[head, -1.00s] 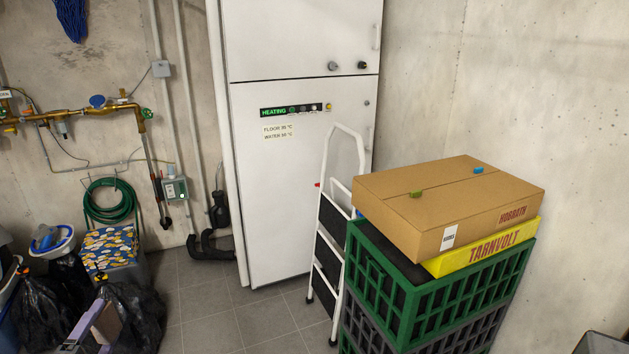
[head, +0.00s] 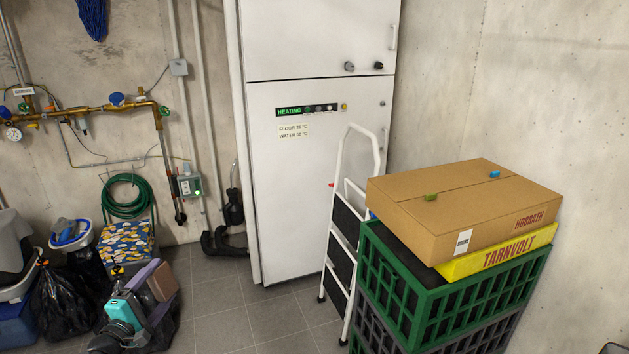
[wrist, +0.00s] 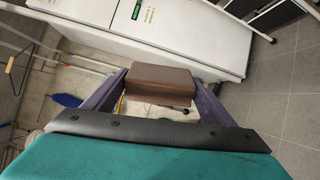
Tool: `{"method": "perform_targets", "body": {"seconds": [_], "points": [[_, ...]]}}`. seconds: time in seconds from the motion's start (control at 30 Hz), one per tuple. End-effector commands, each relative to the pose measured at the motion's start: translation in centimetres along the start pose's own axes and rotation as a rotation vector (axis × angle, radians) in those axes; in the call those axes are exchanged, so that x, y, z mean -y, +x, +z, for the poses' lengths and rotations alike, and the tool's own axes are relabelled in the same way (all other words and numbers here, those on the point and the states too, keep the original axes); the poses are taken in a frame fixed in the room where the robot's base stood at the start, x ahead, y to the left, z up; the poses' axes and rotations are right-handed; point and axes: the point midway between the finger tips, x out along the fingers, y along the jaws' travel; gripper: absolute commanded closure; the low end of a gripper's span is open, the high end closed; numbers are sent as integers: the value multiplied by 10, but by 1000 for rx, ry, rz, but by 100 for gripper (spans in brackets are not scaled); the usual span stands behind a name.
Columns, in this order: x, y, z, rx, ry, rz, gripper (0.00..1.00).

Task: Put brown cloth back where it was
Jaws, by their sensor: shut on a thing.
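My gripper (head: 154,292) is low at the left in the head view, in front of the black bags. Its two purple fingers are shut on the brown cloth (head: 163,282), which looks like a compact, folded block. In the wrist view the brown cloth (wrist: 158,84) sits between the two fingertips, clear of the floor. Its far side is hidden. No place marked as the cloth's own shows in these frames.
A white heating cabinet (head: 315,190) stands at the back, with a white step ladder (head: 340,250) before it. At right, a cardboard box (head: 465,205) and a yellow box (head: 500,252) top a green crate (head: 440,310). Black bags (head: 62,300) crowd the left. Tiled floor between is clear.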

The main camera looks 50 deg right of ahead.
Motion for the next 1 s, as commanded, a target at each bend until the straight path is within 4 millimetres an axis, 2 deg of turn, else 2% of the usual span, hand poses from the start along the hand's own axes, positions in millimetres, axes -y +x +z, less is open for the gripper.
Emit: {"method": "perform_targets", "body": {"seconds": [0.03, 0.1, 0.5, 0.77, 1.0], "points": [[-4, 15, 11, 27, -22, -9, 40], [-8, 32, 24, 59, -57, -22, 40], [-28, 120, 112, 226, -291, -123, 40], [-40, 169, 178, 318, -460, -217, 40], [-49, 206, 244, 392, -619, -319, 40]]}}
